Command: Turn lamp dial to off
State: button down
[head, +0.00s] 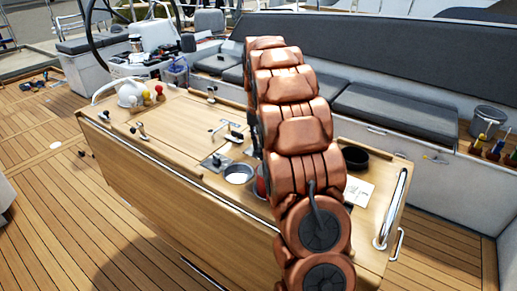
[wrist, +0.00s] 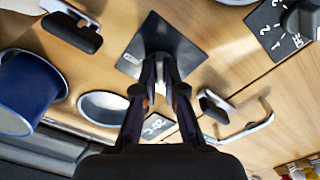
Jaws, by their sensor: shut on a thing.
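In the wrist view a dark square plate (wrist: 178,38) lies on the wooden table, with a small blurred label at its edge. My gripper (wrist: 160,82) is over this plate with its fingers shut on a narrow, pale part, seemingly a dial knob. The fingers hide most of that knob, so its setting cannot be read. Another dial (wrist: 302,20), marked 1, 2 and OFF, shows at the top right; its plate shows in the head view (head: 215,163). I cannot tell from labels which dial is the lamp's.
A blue mug (wrist: 28,95), a pale bowl (wrist: 103,106) and a metal handle (wrist: 250,128) are near my gripper. In the head view a white cup (head: 238,174), a dark bowl (head: 354,158) and a steel rail (head: 391,210) are on the table.

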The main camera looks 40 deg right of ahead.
jog(key=shift+n+b, duration=0.95)
jog(key=shift+n, duration=0.95)
jog(key=c, duration=1.3)
grip_release()
jog(key=shift+o, duration=0.2)
jog(key=shift+r, duration=0.1)
notch_tip(320, 180, up, 7)
jog(key=shift+f, duration=0.2)
jog(key=shift+r, duration=0.35)
